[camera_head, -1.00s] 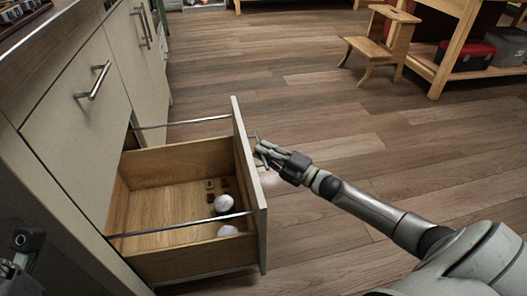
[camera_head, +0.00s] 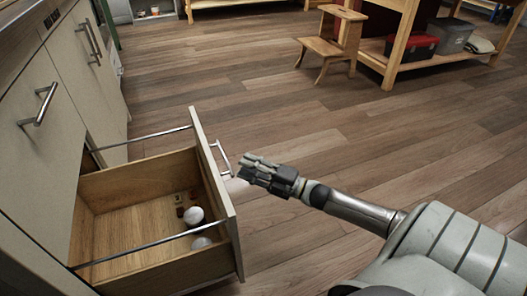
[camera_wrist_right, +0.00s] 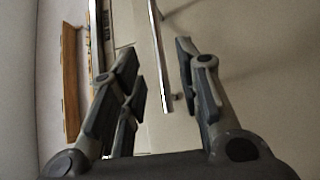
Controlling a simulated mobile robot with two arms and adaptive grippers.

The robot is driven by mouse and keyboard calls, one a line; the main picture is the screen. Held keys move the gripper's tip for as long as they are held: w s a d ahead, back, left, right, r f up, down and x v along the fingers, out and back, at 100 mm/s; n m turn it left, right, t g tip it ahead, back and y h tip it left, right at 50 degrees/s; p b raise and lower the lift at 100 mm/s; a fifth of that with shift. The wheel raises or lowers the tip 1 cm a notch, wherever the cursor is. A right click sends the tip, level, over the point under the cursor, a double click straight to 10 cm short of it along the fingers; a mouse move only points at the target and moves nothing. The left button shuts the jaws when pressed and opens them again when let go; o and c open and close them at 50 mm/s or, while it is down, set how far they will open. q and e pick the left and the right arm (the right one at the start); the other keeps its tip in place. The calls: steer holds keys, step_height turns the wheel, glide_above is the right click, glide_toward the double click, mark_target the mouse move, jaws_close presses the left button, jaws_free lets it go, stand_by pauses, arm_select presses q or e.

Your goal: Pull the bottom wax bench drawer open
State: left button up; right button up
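The bottom drawer (camera_head: 215,185) of the bench is pulled well out, with its wooden inside and both side rails showing. Its metal handle (camera_head: 219,156) is on the outer face of the drawer front. My right gripper (camera_head: 245,168) is just to the right of the handle and apart from it. In the right wrist view its fingers (camera_wrist_right: 160,75) are spread, empty, and the handle bar (camera_wrist_right: 160,50) shows beyond and between them. My left gripper is not in view.
Two whitish round things (camera_head: 194,216) and small brown blocks lie in the drawer. An upper front with a handle (camera_head: 38,104) is closed. A wooden step stool (camera_head: 331,45) and a shelf with boxes (camera_head: 411,45) stand far back. The floor to the right is clear.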

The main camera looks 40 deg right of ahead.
steer(key=shift+v, duration=2.6)
